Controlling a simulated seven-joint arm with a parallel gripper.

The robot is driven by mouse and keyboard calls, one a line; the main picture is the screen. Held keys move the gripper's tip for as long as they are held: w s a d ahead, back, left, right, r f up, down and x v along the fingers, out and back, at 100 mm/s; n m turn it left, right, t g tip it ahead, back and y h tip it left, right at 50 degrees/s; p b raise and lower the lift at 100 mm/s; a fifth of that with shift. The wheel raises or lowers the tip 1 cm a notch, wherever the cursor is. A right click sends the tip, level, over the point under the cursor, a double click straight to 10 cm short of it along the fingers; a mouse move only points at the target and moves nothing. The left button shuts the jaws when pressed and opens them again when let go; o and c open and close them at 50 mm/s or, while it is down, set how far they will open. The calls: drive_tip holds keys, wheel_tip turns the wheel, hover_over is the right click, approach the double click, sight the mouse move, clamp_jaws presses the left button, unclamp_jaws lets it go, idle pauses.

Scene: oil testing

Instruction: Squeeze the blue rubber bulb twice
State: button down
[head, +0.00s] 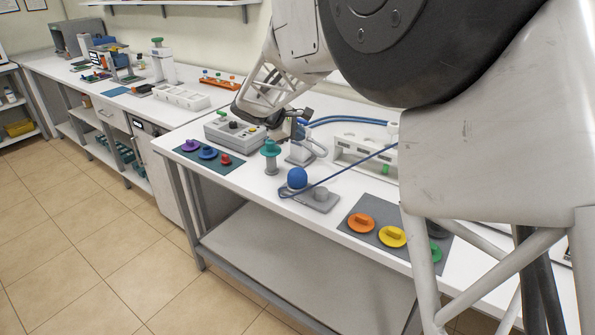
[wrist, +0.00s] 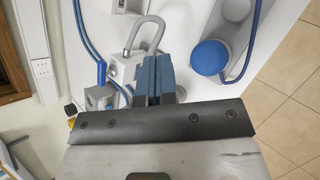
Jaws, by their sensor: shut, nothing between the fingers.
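The blue rubber bulb (head: 297,177) is a round ball on a grey base plate (head: 325,204) near the front edge of the white bench. A blue tube runs from its base. In the wrist view the bulb (wrist: 209,57) lies to the right of my gripper (wrist: 152,62), clearly apart from it. My gripper's blue-tipped fingers are together, with nothing between them. They point toward a curved grey spout beside the bulb. In the head view, the gripper is small and partly hidden by my arm.
A curved grey spout (wrist: 143,32) on a block is close to the fingers. A green-topped grey post (head: 270,155) stands left of the bulb. A mat with coloured knobs (head: 361,223) lies to its right. A grey control box (head: 235,132) stands further back.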

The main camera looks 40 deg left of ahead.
drive_tip(key=shift+f, duration=0.15)
approach(303, 169)
drive_tip(key=shift+w+d+f, duration=0.4)
drive_tip(key=shift+w+f, duration=0.05)
drive_tip(key=shift+w, duration=0.35)
drive_tip(key=shift+w+d+f, duration=0.35)
drive_tip(key=shift+w+f, duration=0.1)
drive_tip(key=shift+w, duration=0.3)
drive_tip(key=shift+w+d+f, duration=0.4)
drive_tip(key=shift+w+f, duration=0.05)
drive_tip(key=shift+w, duration=0.35)
drive_tip(key=shift+f, duration=1.3)
idle(2.4)
drive_tip(key=shift+r, duration=1.3)
drive_tip(key=shift+r, duration=0.15)
